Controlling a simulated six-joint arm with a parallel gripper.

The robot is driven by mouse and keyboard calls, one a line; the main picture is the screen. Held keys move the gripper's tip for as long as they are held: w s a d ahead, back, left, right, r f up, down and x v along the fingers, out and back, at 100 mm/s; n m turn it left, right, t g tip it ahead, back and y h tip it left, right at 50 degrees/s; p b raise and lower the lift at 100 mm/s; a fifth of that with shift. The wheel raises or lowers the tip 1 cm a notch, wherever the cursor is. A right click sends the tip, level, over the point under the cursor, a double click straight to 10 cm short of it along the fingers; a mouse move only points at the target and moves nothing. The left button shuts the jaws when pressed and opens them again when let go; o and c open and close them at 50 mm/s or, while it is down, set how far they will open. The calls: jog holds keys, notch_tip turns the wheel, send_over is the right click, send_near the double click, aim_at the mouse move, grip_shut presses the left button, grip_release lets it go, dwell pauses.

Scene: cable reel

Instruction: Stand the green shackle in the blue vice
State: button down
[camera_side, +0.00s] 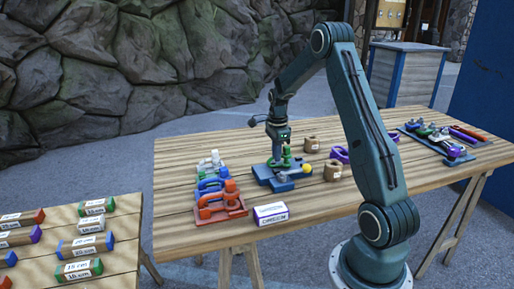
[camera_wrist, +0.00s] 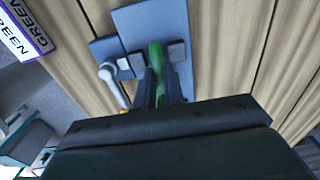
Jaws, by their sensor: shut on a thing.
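The blue vice (camera_side: 279,184) stands on the wooden table below my gripper in the side view. In the wrist view its blue body (camera_wrist: 148,20) shows with two grey jaw blocks and a pale handle bar. The green shackle (camera_side: 287,154) is upright at the vice, and its green edge shows in the wrist view (camera_wrist: 157,56) between the jaw blocks. My gripper (camera_side: 282,152) is shut on the shackle, pointing down. My fingers hide part of it. I cannot tell whether its lower end rests on the vice or whether the jaws touch it.
White, blue and red shackles in holders (camera_side: 222,211) stand left of the vice. A white and purple label block (camera_side: 270,214) lies in front. Tan rings (camera_side: 332,170) and a purple piece lie to the right. A tool tray (camera_side: 447,142) is at the far right.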

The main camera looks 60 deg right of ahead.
jog(key=shift+f, duration=0.2)
jog(key=c, duration=1.4)
grip_release()
notch_tip(320, 180, up, 14)
jog(key=shift+a, duration=0.1)
